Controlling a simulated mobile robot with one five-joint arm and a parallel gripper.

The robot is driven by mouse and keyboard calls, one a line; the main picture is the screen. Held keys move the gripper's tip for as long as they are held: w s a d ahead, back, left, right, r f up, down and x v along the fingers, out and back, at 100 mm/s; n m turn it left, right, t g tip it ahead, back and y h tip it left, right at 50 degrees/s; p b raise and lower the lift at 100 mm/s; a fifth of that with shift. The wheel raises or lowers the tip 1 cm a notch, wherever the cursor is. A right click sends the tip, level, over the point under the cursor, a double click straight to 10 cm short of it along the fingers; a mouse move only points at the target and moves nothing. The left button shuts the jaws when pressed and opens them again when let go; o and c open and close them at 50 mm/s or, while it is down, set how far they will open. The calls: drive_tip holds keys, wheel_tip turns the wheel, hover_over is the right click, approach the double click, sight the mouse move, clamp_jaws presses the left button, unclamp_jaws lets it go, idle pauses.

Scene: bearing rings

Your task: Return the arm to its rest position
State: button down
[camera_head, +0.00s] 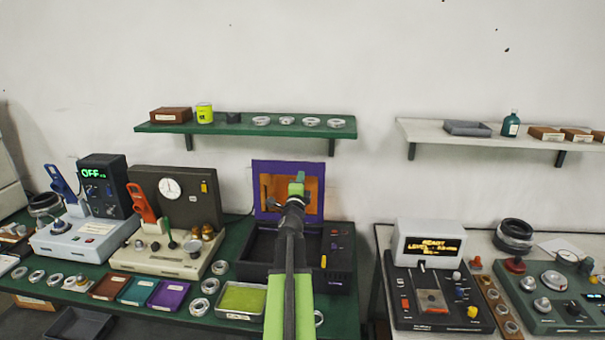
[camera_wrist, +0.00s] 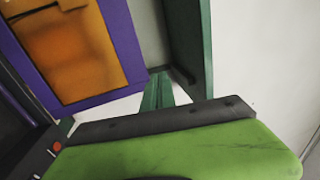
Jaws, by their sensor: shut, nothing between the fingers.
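My arm reaches forward from the bottom middle of the head view, with a green lower link and a dark upper part. My gripper (camera_head: 297,184) is at its far end, in front of the orange window of a purple-framed panel (camera_head: 259,170). It is shut and holds nothing. In the wrist view the green fingers (camera_wrist: 158,92) show close together, pointing toward the wall below the green shelf. The purple panel with its orange window (camera_wrist: 75,45) fills the upper left there. My arm hides part of the dark machine below the panel.
A green shelf (camera_head: 245,127) with rings, a yellow-green can and a brown box hangs above and behind my gripper. A pale shelf (camera_head: 480,136) is at the right. Left of my arm stand two testers, coloured trays and loose rings. Right is a machine with a lit display (camera_head: 430,247).

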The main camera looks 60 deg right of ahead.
drive_tip(key=shift+a, duration=0.35)
